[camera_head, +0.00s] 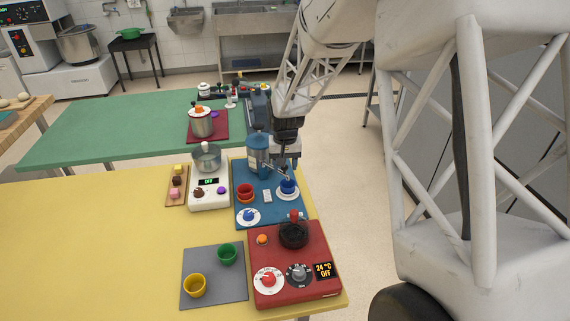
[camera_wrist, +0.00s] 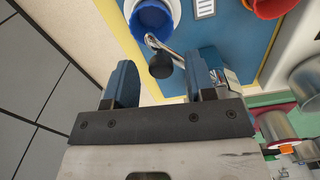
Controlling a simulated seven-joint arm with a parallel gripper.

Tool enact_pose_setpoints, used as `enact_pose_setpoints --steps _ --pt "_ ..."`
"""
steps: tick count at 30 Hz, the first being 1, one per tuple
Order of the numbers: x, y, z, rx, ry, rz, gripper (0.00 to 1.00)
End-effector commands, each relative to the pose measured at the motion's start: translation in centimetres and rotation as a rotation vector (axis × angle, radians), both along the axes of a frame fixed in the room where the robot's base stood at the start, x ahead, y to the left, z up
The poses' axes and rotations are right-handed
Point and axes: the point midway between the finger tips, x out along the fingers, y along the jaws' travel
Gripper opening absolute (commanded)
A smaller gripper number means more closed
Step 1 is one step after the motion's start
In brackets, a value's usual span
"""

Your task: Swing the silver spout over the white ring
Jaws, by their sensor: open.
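The silver spout (camera_wrist: 172,52) shows in the wrist view as a thin metal bar with a black knob (camera_wrist: 160,66). Its tip lies near the edge of the white ring (camera_wrist: 176,22), which surrounds a blue cup (camera_wrist: 151,14). In the head view the white ring (camera_head: 288,197) and blue cup (camera_head: 288,185) sit on the right of the blue mat (camera_head: 272,216). My gripper (camera_wrist: 160,82) is open, its two blue fingers on either side of the knob's line. I cannot tell whether they touch it. In the head view my gripper (camera_head: 285,168) partly hides the spout.
A blue machine (camera_head: 258,150) stands at the back of the mat. A red hotplate unit (camera_head: 293,262) stands in front. The yellow table (camera_head: 90,240) is clear on the left.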

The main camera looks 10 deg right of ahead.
Motion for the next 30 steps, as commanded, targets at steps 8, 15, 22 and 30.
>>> enact_pose_setpoints --steps 8,15,22,30 --pt "0.1 0.0 1.9 0.0 -0.003 0.0 0.5" --pt "0.1 0.0 5.0 0.0 -0.003 0.0 0.5" --pt "0.0 0.0 7.2 0.0 -0.001 0.0 0.5" --pt "0.0 0.0 7.7 0.0 -0.001 0.0 0.5"
